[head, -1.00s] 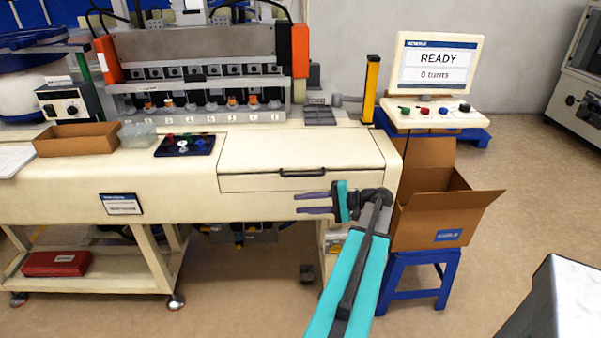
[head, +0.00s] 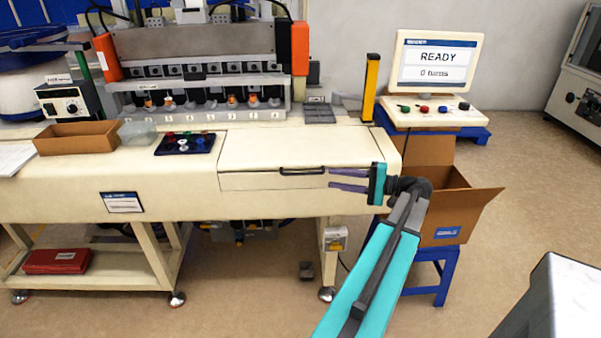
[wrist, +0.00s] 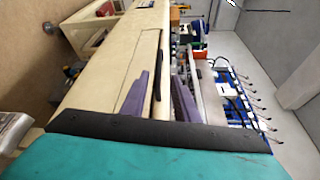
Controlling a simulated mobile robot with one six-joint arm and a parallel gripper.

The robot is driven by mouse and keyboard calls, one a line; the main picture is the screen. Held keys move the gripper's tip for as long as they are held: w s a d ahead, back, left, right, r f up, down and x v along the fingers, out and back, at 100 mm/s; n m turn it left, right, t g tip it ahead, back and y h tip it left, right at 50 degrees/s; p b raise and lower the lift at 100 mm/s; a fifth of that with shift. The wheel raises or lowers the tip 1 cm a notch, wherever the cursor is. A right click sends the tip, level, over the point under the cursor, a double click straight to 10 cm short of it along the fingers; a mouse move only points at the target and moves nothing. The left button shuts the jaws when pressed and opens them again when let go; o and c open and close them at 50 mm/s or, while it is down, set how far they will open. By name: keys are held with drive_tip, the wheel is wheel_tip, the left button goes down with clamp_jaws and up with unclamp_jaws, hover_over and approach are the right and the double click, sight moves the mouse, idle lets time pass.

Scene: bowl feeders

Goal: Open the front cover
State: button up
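The front cover (head: 260,153) is a cream panel on the right part of the machine's bench. It lies closed, with a dark bar handle (head: 303,171) along its front edge.
A display reading READY (head: 437,62) and a button panel (head: 430,112) stand at the right. Below are an open cardboard box (head: 440,205) and a blue stool (head: 440,270).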

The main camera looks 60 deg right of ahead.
sight(303, 174)
drive_tip(key=p+x, duration=0.3)
drive_tip(key=x, duration=1)
drive_tip(key=shift+w, duration=0.3)
drive_tip(key=shift+c, duration=0.3)
clamp_jaws()
